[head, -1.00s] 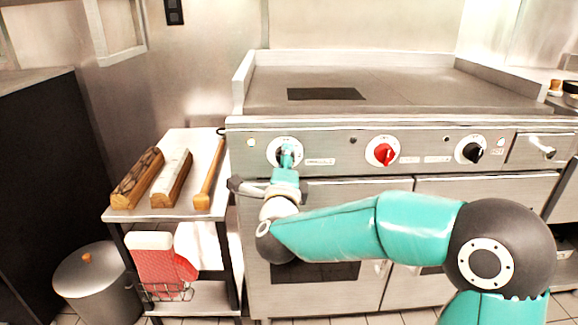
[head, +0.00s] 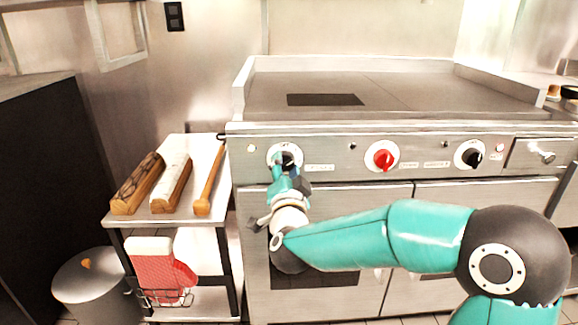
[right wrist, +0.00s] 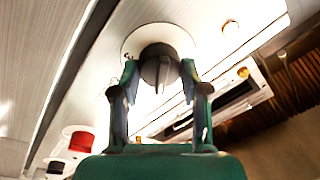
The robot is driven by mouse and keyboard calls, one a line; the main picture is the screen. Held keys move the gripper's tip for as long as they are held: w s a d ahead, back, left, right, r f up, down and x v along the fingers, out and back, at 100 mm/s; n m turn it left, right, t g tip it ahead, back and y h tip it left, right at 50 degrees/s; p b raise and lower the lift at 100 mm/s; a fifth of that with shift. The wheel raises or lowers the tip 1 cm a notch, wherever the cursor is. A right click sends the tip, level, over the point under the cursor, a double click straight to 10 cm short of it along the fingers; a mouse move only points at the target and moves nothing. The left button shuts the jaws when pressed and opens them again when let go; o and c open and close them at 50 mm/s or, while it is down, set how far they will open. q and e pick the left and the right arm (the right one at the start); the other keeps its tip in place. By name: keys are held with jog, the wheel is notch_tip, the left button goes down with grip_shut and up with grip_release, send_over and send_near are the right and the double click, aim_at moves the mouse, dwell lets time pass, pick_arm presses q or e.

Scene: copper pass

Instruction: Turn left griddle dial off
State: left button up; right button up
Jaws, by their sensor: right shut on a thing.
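The left griddle dial is a black knob (head: 289,157) on a round white plate at the left of the griddle's front panel. In the right wrist view the knob (right wrist: 160,68) sits between the two fingers, its pointer mark facing down in the picture. My right gripper (head: 287,165) is shut on this knob, with a finger on each side in the right wrist view (right wrist: 159,76). The fingers cover part of the knob in the head view. My left gripper is not in view.
A red dial (head: 382,156) and another black dial (head: 470,155) are further right on the panel. A lidded bin (head: 90,280) stands on the floor at the lower left.

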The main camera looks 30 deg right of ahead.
jog(key=n, duration=0.2)
jog(key=n+p, duration=0.1)
jog(key=n, duration=0.1)
jog(key=n+y+p, duration=0.1)
jog(key=n, duration=0.1)
jog(key=shift+f, duration=0.35)
jog(key=n+p, duration=0.1)
jog(key=n, duration=0.2)
jog(key=shift+s+n, duration=0.1)
jog(key=shift+n, duration=0.3)
jog(key=shift+d+n+y+p, duration=0.1)
jog(key=shift+n+y+p, duration=0.4)
jog(key=shift+n, duration=0.4)
jog(key=shift+f, duration=0.1)
jog(key=o, duration=1)
jog(key=shift+o, duration=0.8)
jog(key=shift+r, duration=0.2)
